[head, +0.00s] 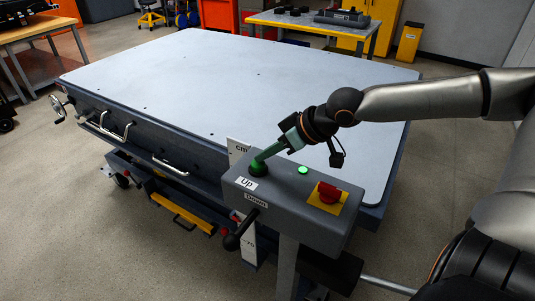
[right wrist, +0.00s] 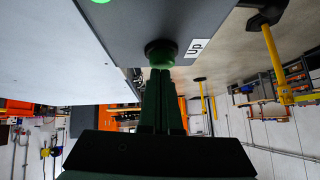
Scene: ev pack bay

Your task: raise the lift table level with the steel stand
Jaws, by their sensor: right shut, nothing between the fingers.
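The lift table has a large pale grey top (head: 230,75) that fills the middle of the head view. At its near corner stands a grey control box (head: 290,200) with "Up" and "Down" labels. My right gripper (head: 262,160) is shut and empty, its fingertips at the green Up button (head: 257,169). In the right wrist view the closed fingers (right wrist: 161,76) reach the green button (right wrist: 161,53) and seem to touch it; whether it is pressed in, I cannot tell. A height scale (head: 240,150) marked "cm" is partly hidden behind the box. I cannot make out the steel stand.
The box carries a lit green lamp (head: 303,170) and a red stop button (head: 328,192) on a yellow plate. A black lever (head: 240,230) sticks out at its front. A workbench (head: 310,22) stands behind the table, and a wooden-topped bench (head: 35,30) at the far left. The table top is bare.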

